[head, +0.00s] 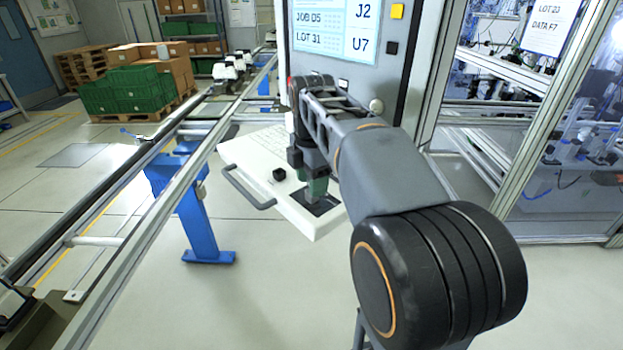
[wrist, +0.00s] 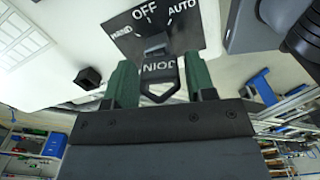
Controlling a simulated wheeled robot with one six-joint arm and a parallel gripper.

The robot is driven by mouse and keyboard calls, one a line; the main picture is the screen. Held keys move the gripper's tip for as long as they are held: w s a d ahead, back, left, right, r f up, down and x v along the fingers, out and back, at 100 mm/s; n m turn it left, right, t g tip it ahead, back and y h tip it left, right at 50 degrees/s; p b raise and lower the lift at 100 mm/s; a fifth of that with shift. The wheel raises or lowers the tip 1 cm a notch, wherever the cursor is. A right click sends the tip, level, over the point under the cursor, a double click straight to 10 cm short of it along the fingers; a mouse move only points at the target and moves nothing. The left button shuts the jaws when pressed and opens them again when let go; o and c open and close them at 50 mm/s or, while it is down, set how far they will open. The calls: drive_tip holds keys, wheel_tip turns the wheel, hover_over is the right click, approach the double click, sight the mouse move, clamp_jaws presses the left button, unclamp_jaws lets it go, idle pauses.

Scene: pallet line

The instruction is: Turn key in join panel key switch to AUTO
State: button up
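The key switch plate (wrist: 200,40) is a dark square with OFF, AUTO and a third, hard-to-read label on the left in the wrist view. It also shows on the white console shelf in the head view (head: 327,207). A black key (wrist: 159,70) with JOIN lettering, upside down, stands at the switch. In the head view my gripper (head: 315,188) points down over the plate. The mark that the key points at is hard to tell.
A conveyor rail (head: 165,135) runs on the left. A glazed frame (head: 455,50) stands on the right.

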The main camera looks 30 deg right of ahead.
drive_tip(key=c, duration=0.6)
drive_tip(key=m+p, duration=0.1)
drive_tip(key=m, duration=0.5)
drive_tip(key=shift+m, duration=0.3)
drive_tip(key=o, duration=1.4)
drive_tip(key=shift+o, duration=0.2)
drive_tip(key=shift+r+p, duration=0.2)
drive_tip(key=shift+p, duration=0.1)
drive_tip(key=shift+r+p, duration=2.05)
drive_tip(key=shift+r, duration=0.2)
drive_tip(key=shift+r+p, duration=0.4)
drive_tip(key=shift+r, duration=0.65)
